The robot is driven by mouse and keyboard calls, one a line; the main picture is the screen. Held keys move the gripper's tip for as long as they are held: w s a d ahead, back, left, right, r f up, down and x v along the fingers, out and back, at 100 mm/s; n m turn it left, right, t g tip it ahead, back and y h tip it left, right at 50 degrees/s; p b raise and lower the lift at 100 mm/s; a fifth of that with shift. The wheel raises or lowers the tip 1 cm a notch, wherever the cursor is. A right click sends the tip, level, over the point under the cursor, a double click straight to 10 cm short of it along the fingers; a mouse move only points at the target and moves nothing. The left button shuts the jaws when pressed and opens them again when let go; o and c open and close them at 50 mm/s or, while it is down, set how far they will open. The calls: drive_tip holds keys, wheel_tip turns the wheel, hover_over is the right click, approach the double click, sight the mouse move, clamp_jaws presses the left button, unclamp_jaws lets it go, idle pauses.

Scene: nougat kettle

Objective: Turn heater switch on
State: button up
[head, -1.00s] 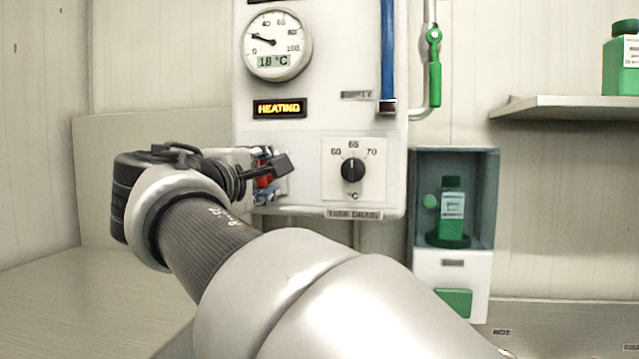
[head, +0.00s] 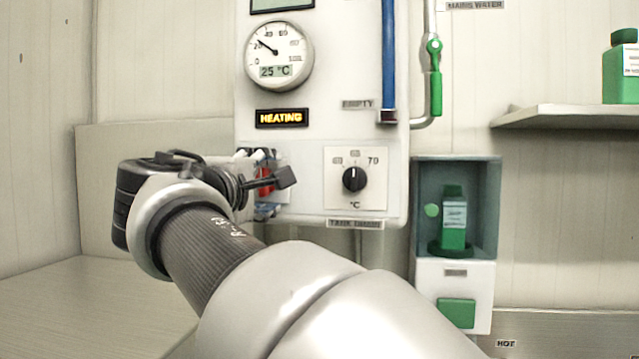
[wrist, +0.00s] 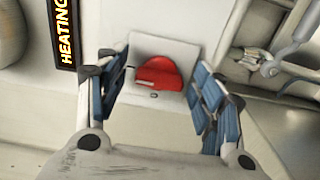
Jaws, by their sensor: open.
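The heater switch (wrist: 160,75) is a red rounded knob on a pale square plate (wrist: 178,50), seen between my fingers in the wrist view. In the head view a sliver of the red switch (head: 265,180) shows behind my wrist at the lower left of the white control panel (head: 335,135). My gripper (wrist: 160,82) is open, its blue-padded fingers on either side of the switch. I cannot tell whether they touch it. The HEATING sign (head: 282,118) above is lit yellow; its edge also shows in the wrist view (wrist: 66,32).
A round gauge (head: 279,55) reads 25 °C. A black dial (head: 354,179) sits right of the switch. A blue pipe (head: 388,60) and a green-handled valve (head: 435,80) are farther right. A niche (head: 485,200) holds a green bottle (head: 453,220). A shelf (head: 565,116) is at right.

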drive_tip(key=s+a, duration=0.1)
drive_tip(key=s, duration=0.6)
drive_tip(key=shift+s, duration=0.25)
drive_tip(key=s+d+f+m+g+h, duration=0.1)
drive_tip(key=s+d+f+m+g, duration=0.25)
drive_tip(key=d+f, duration=0.7)
drive_tip(key=s+d+f+m+g, duration=0.2)
drive_tip(key=d+f+m+g, duration=0.15)
drive_tip(key=d+f, duration=0.7)
drive_tip(key=s+d+f+m+g+y, duration=0.1)
drive_tip(key=s+d+f+m+g, duration=0.2)
drive_tip(key=s+f, duration=0.7)
drive_tip(key=s+d+f+m+g+y, duration=0.2)
drive_tip(key=s+f+m, duration=0.4)
drive_tip(key=s+f, duration=0.3)
drive_tip(key=shift+s+d+f+g+y, duration=0.3)
drive_tip(key=shift+s+d+f+g, duration=0.25)
drive_tip(key=shift+d, duration=0.45)
